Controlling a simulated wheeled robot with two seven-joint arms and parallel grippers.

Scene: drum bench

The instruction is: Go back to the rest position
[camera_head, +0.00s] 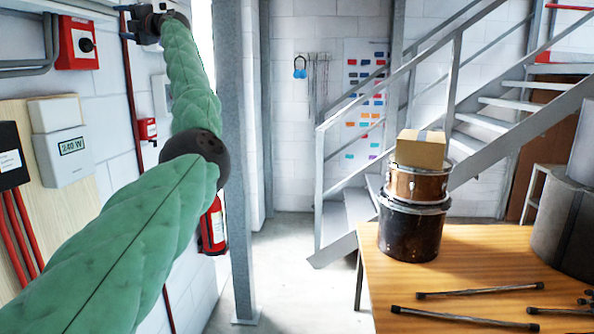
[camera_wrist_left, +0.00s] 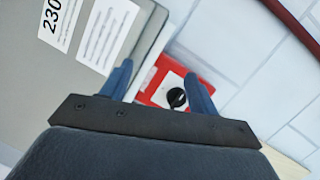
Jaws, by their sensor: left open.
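My left arm, in a green padded sleeve, reaches up along the left side of the head view. Its gripper (camera_head: 124,22) is high at the upper left, in front of the wall. In the left wrist view the two blue fingers of this gripper (camera_wrist_left: 158,70) stand apart with nothing held between them. A red switch box with a black knob (camera_wrist_left: 176,97) shows beyond the fingers, partly hidden by the right one. My right gripper is not in view.
A wooden table (camera_head: 470,262) stands at the right. On it are a black drum (camera_head: 411,235), a brown drum (camera_head: 417,186) stacked above, a cardboard box (camera_head: 420,150) on top, and dark sticks (camera_head: 480,290). A grey post (camera_head: 235,150) stands near my arm. The floor between is clear.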

